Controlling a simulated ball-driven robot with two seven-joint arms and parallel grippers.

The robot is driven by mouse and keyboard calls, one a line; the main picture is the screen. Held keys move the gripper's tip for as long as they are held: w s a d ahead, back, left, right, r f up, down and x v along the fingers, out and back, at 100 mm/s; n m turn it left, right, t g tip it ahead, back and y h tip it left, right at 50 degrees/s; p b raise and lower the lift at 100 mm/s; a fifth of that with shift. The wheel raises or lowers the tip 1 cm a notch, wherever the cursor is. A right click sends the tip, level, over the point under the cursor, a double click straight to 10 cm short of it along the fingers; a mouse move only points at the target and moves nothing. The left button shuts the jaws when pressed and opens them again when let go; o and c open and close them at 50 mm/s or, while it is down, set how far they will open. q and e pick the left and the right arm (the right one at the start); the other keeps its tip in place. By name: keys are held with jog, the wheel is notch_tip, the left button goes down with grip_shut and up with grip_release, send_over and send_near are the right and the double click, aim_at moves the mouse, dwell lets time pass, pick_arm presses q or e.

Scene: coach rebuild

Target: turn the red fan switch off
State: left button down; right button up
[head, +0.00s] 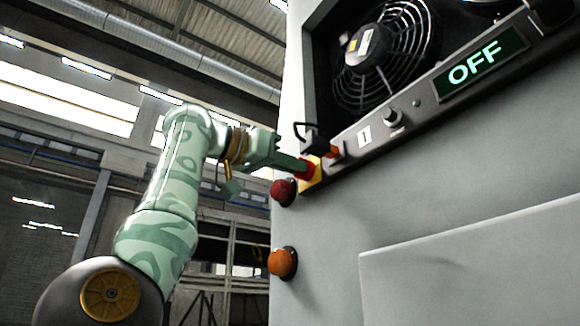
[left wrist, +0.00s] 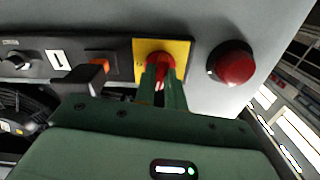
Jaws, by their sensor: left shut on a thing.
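The red fan switch (head: 307,168) sits on a yellow plate (head: 315,182) at the left end of the dark control strip. It also shows in the left wrist view (left wrist: 160,58), between my finger tips. My left gripper (head: 300,166) is shut on the red switch; in the left wrist view its green fingers (left wrist: 162,80) stand on either side of it and partly hide it. The lit display (head: 475,68) on the strip reads OFF in green. My right gripper is in neither view.
Beside the switch are an orange-tipped toggle (head: 333,152), a white label (head: 364,134) and a black knob (head: 392,117). A fan (head: 385,55) sits behind a grille above. A red dome (head: 284,191) and an orange dome (head: 282,263) stick out below the switch.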

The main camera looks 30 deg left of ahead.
pick_arm(q)
jog(key=shift+w+f+n, duration=0.1)
jog(key=shift+n, duration=0.7)
jog(key=c, duration=1.5)
grip_release()
jog(key=shift+o, duration=0.2)
jog(key=b+v, duration=0.3)
jog(key=v, duration=1.3)
jog(key=shift+b, duration=0.35)
